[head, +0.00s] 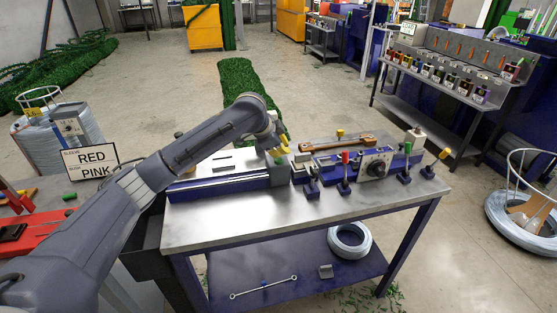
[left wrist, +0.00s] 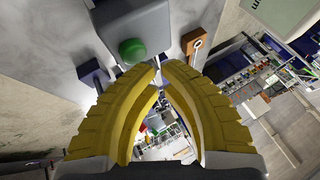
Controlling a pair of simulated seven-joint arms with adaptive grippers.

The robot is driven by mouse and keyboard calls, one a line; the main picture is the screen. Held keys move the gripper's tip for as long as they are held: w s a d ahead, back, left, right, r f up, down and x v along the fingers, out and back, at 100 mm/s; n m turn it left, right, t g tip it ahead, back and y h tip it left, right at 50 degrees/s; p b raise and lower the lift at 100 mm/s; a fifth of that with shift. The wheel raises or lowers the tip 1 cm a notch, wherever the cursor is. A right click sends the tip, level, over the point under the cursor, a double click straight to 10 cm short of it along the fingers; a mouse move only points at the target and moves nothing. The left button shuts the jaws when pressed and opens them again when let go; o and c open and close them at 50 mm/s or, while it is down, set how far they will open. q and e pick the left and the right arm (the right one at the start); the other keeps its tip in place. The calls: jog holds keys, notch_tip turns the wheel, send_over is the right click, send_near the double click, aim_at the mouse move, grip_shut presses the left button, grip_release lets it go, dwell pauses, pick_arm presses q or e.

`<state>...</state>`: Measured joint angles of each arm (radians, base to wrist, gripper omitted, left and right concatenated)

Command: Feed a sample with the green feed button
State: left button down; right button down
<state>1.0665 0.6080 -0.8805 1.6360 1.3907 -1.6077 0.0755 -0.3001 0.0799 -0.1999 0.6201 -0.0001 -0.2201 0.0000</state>
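The green feed button (left wrist: 132,50) is a round green dome on a grey box (left wrist: 130,20) in the left wrist view, just beyond my fingertips and a little to their left. In the head view a green button (head: 277,160) shows on the bench, right below my left gripper (head: 283,145). My left gripper, with yellow ribbed fingers (left wrist: 160,72), has its tips together and nothing between them. It looks apart from the button, though the exact gap is hard to judge. My right gripper is in neither view.
A wooden-handled piece (head: 345,143) lies right of the gripper. A wire coil (head: 350,241) lies on the lower shelf. The bench front is clear.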

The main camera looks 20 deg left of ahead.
pick_arm(q)
jog(key=shift+r, duration=0.25)
notch_tip(320, 180, up, 5)
jog(key=shift+f, duration=0.1)
dwell(0.7)
dwell(0.5)
